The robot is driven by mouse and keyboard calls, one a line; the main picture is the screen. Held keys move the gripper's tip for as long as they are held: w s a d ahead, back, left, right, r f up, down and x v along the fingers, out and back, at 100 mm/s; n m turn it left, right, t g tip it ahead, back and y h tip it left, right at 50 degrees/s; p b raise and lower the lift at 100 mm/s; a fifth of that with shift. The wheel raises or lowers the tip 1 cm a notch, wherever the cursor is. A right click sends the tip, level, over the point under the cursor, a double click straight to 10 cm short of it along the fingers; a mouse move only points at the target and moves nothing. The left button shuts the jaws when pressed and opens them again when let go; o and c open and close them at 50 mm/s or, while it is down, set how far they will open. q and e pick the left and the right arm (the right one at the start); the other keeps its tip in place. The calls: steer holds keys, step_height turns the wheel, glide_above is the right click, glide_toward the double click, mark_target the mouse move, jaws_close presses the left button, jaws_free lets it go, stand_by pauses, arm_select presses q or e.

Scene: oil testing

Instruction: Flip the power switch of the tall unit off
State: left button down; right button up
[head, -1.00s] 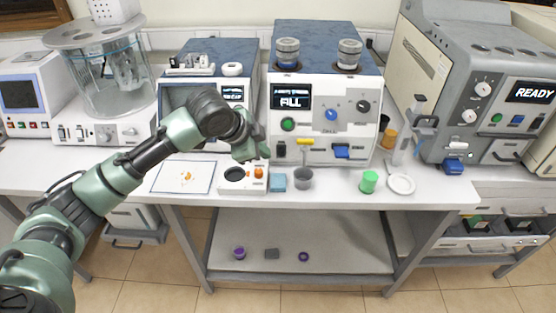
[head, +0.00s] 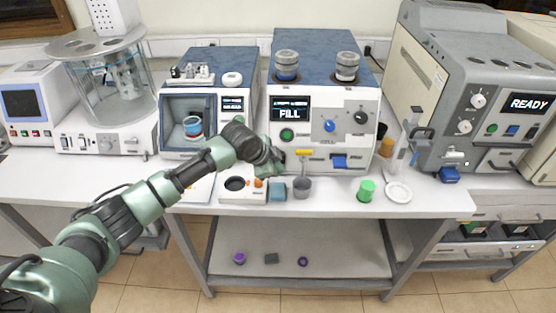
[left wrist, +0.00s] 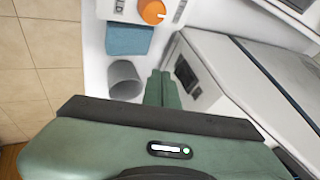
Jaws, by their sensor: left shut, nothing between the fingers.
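The tall unit (head: 325,160) stands at the middle of the bench, with a white front, a blue top and a screen reading FILL. Its dark power switch (left wrist: 187,75) shows in the left wrist view on the white front panel, just right of my fingers. In the head view my left gripper (head: 277,167) is at the lower left of this front, and its hand largely covers the switch. In the left wrist view its green fingers (left wrist: 163,88) are closed together and empty, close beside the switch; contact cannot be told. My right gripper is not in view.
A grey cup (head: 302,188), a blue pad (head: 277,191) and a white block with an orange knob (head: 258,182) are close below the hand. A green cup (head: 366,190) and a white dish (head: 398,192) stand farther right.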

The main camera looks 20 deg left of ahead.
arm_select(q)
steer(key=shift+w+a+f, duration=0.1)
steer(key=shift+w+a, duration=0.05)
steer(key=shift+w, duration=0.35)
steer(key=shift+w+a+f, duration=0.1)
steer(key=shift+w+a, duration=0.05)
steer(key=shift+w, duration=0.3)
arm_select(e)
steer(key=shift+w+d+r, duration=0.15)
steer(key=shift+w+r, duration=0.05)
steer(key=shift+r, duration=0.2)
arm_select(q)
steer(key=shift+w+f, duration=0.2)
steer(key=shift+f, duration=0.05)
steer(key=shift+s+r, duration=0.3)
steer(key=shift+r, duration=0.05)
steer(key=shift+w+r+p, duration=0.25)
steer(key=shift+r+p, duration=0.15)
steer(key=shift+p, duration=0.15)
steer(key=shift+s+r, duration=0.15)
steer(key=shift+r, duration=0.2)
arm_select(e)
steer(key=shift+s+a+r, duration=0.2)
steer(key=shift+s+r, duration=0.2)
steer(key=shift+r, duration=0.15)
arm_select(q)
steer(key=shift+p, duration=0.35)
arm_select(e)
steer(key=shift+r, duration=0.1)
